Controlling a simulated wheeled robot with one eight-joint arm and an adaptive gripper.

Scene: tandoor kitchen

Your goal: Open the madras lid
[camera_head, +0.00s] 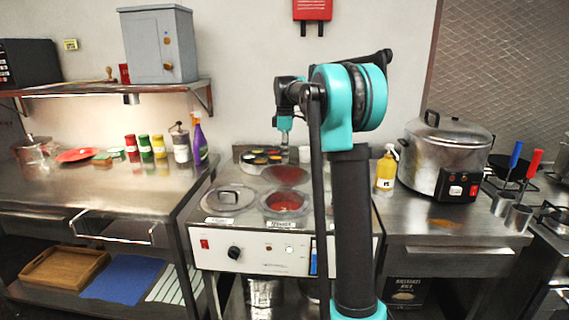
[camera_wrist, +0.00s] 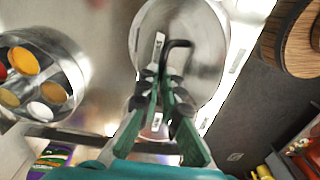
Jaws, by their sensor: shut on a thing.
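In the wrist view, the green fingers of my gripper (camera_wrist: 163,92) are shut on the black handle (camera_wrist: 180,44) of a round shiny metal lid (camera_wrist: 208,32). The grip itself is too small to see in the head view.
A closed lid (camera_head: 231,197) is left of the open pot. A round spice tin (camera_head: 262,158) stands behind, and also shows in the wrist view (camera_wrist: 78,70). A yellow bottle (camera_head: 386,170) and a large steel cooker (camera_head: 442,155) stand to the right.

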